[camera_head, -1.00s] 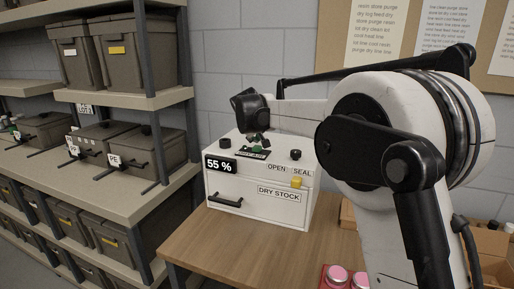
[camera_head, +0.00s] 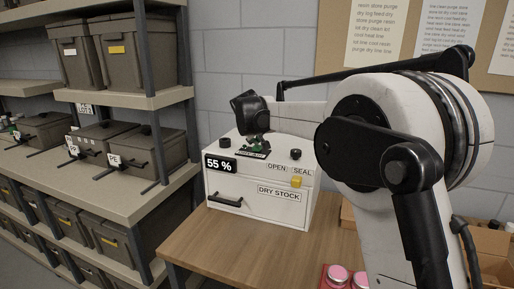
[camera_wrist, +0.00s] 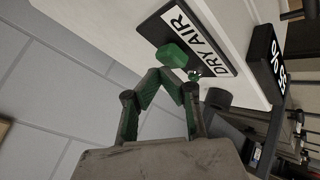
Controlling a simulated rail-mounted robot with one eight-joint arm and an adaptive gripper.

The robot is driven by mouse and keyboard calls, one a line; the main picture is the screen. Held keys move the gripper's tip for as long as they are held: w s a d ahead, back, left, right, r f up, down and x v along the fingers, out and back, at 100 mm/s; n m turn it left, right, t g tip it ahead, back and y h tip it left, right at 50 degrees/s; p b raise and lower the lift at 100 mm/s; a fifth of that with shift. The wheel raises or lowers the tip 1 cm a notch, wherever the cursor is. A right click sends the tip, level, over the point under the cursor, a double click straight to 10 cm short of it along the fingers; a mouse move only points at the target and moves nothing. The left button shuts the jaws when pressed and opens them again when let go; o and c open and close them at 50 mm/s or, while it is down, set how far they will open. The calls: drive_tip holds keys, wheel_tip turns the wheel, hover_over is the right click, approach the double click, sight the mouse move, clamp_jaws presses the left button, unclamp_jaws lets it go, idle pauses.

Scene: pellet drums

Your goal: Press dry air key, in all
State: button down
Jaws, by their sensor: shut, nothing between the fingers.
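The dry air key (camera_wrist: 173,55) is a green key on a black plate lettered DRY AIR (camera_wrist: 185,32), seen close in the wrist view. The plate lies on top of a white dry stock cabinet (camera_head: 240,188). My gripper (camera_wrist: 161,75) is shut and empty, its dark green fingers meeting just short of the key in the picture. I cannot tell whether the tips touch it. In the head view my gripper (camera_head: 257,145) is low over the cabinet top and partly hides the plate and key.
The cabinet has a 55 % display (camera_head: 219,165), black knobs (camera_head: 295,154), a yellow latch (camera_head: 296,182) and a front handle (camera_head: 225,200). It stands on a wooden table (camera_head: 240,240). Pink-topped jars (camera_head: 338,273) stand in front. Shelves with bins (camera_head: 120,50) are at left.

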sight(257, 146)
drive_tip(key=shift+f+b, duration=0.35)
drive_tip(key=shift+f, duration=0.25)
idle(0.8)
drive_tip(key=shift+r, duration=0.1)
drive_tip(key=shift+r+p, duration=0.55)
drive_tip(key=shift+r, duration=0.4)
drive_tip(key=shift+r, duration=0.15)
drive_tip(key=shift+r+p, duration=1.3)
drive_tip(key=shift+r, duration=1.05)
